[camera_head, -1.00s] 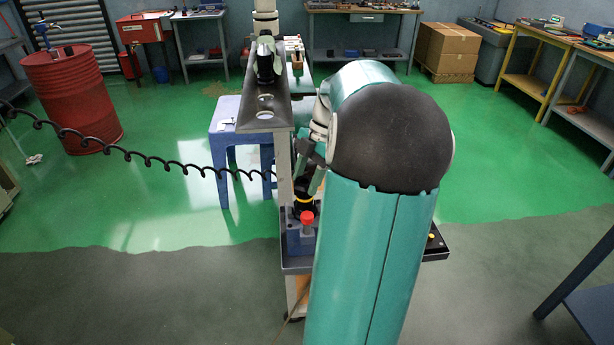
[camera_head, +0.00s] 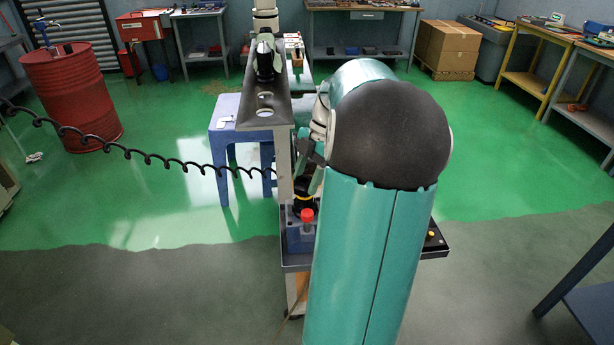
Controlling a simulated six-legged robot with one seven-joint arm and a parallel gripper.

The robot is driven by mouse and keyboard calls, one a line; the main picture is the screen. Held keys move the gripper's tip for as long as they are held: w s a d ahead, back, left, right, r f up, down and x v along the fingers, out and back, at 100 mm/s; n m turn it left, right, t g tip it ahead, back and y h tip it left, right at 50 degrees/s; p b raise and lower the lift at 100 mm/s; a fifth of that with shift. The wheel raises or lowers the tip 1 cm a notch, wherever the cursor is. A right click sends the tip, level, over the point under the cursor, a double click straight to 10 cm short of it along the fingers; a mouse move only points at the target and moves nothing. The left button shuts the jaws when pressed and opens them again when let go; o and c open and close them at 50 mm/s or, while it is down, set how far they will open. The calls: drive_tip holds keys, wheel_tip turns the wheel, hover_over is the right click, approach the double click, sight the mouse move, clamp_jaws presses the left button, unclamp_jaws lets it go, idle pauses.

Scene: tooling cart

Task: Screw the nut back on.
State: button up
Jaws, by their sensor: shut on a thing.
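My gripper (camera_head: 308,168) points down over the cart's lower tray, left of my large teal arm links. Its fingers are shut at the top of a dark round holder with a yellow ring (camera_head: 304,194). The nut between the fingers is too small and too covered to make out, and I cannot tell how it sits on the holder. The holder stands upright on a blue-grey block (camera_head: 299,238), just behind a red-capped part (camera_head: 307,215). My arm hides the right side of this area.
The cart's raised dark shelf (camera_head: 263,112) has round holes and holds another dark tool holder (camera_head: 265,62). A coiled black hose (camera_head: 140,158) hangs across the left side. A blue stool (camera_head: 222,135) stands behind it. The lower tray (camera_head: 434,250) shows at right.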

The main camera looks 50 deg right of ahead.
drive_tip(key=shift+f, duration=0.15)
drive_tip(key=m+t, duration=0.1)
drive_tip(key=m, duration=0.2)
drive_tip(key=shift+s+a+h, duration=0.15)
drive_tip(key=shift+h, duration=0.25)
drive_tip(key=m+t, duration=0.1)
drive_tip(key=m, duration=0.2)
drive_tip(key=shift+h, duration=0.3)
drive_tip(key=m+h, duration=0.1)
drive_tip(key=m, duration=0.1)
drive_tip(key=shift+a+m+t, duration=0.1)
drive_tip(key=shift+m+t, duration=0.2)
drive_tip(key=shift+m, duration=0.1)
drive_tip(key=m+h, duration=0.1)
drive_tip(key=m, duration=0.2)
drive_tip(key=shift+s+t, duration=0.1)
drive_tip(key=shift+t, duration=0.2)
